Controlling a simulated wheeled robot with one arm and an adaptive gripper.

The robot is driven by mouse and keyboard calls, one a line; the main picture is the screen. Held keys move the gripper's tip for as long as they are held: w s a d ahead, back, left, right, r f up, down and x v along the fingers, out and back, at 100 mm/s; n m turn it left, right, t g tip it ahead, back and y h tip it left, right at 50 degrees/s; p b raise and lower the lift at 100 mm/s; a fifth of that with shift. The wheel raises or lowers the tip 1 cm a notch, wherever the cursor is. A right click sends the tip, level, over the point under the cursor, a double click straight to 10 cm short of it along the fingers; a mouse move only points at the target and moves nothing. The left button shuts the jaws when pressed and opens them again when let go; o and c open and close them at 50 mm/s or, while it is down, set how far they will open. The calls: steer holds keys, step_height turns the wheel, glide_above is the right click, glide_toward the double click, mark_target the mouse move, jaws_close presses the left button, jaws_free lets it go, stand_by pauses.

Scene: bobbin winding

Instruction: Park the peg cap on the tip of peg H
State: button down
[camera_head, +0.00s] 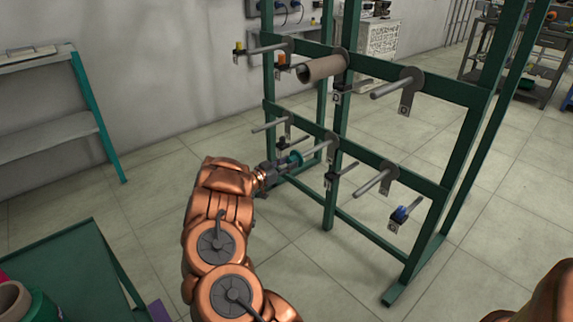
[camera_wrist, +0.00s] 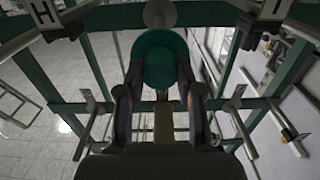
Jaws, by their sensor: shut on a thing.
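The teal peg cap (camera_head: 295,158) is held at the end of my gripper (camera_head: 284,163). In the wrist view the cap (camera_wrist: 160,60) sits between the fingertips of my gripper (camera_wrist: 158,88), which are shut on it. In the head view the cap is in line with the middle lower peg (camera_head: 318,148), at its outer end. I cannot tell whether cap and peg touch. In the wrist view a round grey plate (camera_wrist: 160,12) shows behind the cap, and the cap hides any peg there. A plate lettered H (camera_wrist: 43,12) is at the upper left.
The green rack (camera_head: 440,87) bears other pegs, among them an upper one with a brown tube (camera_head: 324,68) and a lower right one (camera_head: 372,182). A plate lettered I (camera_wrist: 273,8) is at the upper right of the wrist view.

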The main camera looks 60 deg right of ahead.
steer(key=shift+d, duration=0.1)
steer(key=c, duration=0.7)
jaws_free()
steer(key=v, duration=1.2)
steer(key=shift+s+r, duration=0.1)
